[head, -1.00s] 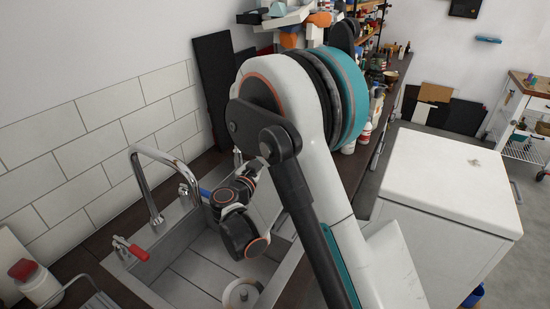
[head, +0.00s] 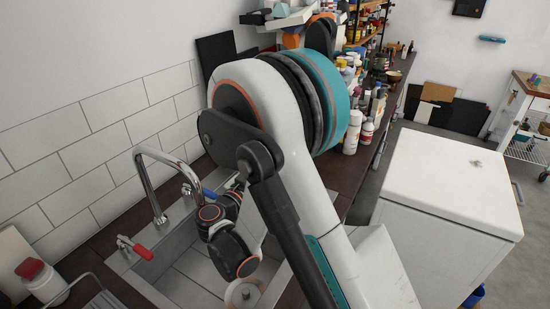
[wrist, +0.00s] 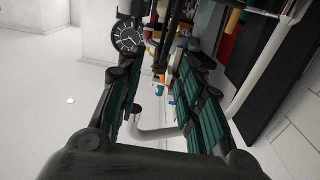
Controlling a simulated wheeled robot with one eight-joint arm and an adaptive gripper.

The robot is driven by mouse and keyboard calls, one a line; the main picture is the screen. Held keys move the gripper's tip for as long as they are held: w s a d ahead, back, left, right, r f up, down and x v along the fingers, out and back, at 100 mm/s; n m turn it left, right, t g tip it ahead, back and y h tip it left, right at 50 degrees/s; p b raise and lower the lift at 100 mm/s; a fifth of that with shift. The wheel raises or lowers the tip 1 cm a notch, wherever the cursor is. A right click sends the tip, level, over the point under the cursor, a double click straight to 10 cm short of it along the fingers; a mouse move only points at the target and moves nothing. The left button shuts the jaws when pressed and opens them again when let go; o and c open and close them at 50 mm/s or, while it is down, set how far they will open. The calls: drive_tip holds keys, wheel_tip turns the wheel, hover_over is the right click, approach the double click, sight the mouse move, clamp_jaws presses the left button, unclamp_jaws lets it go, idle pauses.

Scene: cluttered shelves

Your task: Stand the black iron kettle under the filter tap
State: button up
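I cannot make out the black iron kettle for certain in either view. A tall chrome gooseneck tap (head: 145,175) arches over the sink (head: 180,285) in the head view. A small red-handled lever (head: 135,248) and a blue-handled lever (head: 208,192) stand at the sink's edge; which fitting is the filter tap I cannot tell. My forearm hangs over the sink, right of the gooseneck. My gripper (wrist: 158,68) shows in the wrist view, its two green-padded fingers apart, with no kettle visible between them. In the head view its fingers are not clear.
Bottles (head: 352,132) and jars crowd the dark counter right of my arm. A white bottle with a red cap (head: 42,280) is at lower left. A wall clock (wrist: 127,37) shows in the wrist view.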

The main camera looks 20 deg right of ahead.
drive_tip(key=v, duration=0.6)
drive_tip(key=shift+p, duration=0.4)
